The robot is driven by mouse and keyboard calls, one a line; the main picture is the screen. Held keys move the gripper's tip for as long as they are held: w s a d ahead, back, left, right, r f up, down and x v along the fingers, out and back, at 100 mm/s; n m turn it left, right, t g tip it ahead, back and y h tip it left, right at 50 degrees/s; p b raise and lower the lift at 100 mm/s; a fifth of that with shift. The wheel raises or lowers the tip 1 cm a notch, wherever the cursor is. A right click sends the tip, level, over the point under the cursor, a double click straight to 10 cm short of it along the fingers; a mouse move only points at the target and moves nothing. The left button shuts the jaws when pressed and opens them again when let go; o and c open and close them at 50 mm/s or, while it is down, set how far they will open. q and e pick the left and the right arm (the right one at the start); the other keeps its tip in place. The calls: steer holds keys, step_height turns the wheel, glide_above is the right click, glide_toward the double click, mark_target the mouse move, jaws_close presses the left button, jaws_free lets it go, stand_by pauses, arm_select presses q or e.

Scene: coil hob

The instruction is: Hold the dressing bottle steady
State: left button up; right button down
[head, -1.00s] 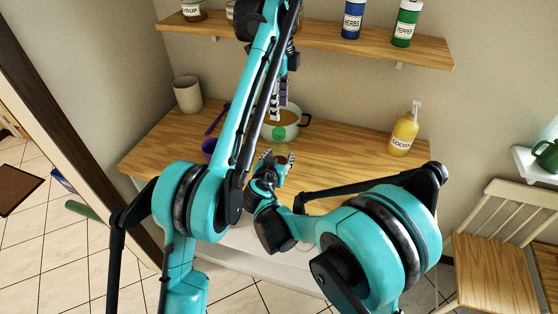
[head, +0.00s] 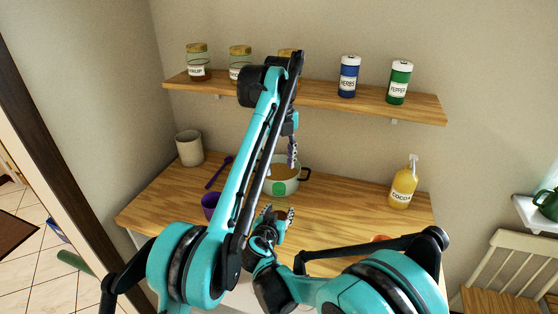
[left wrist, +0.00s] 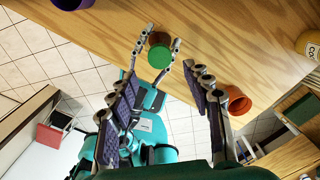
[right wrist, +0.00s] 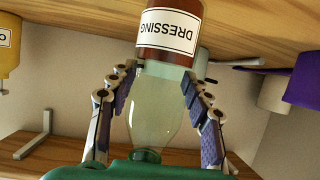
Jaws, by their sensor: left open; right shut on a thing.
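The dressing bottle (right wrist: 160,110) is clear glass with brown contents, a white DRESSING label and a green cap. In the right wrist view it appears upside down between the fingers of my right gripper (right wrist: 157,92), which is shut on its neck. In the left wrist view its green cap (left wrist: 160,57) shows from above between the right gripper's fingers, near the counter's front edge. Its base is out of view, so I cannot tell if it touches the counter. My left gripper (head: 291,152) is open and empty above the counter; its fingers (left wrist: 165,97) stand wide apart.
On the wooden counter (head: 340,205) are a pot (head: 284,187), purple cup (head: 209,207), purple spoon (head: 219,173), beige cup (head: 189,148) and yellow cocoa bottle (head: 403,186). An orange cup (left wrist: 238,101) is near the front edge. A shelf (head: 320,97) with jars hangs above.

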mark_target(279, 186)
arm_select(q)
steer(key=shift+f, duration=3.6)
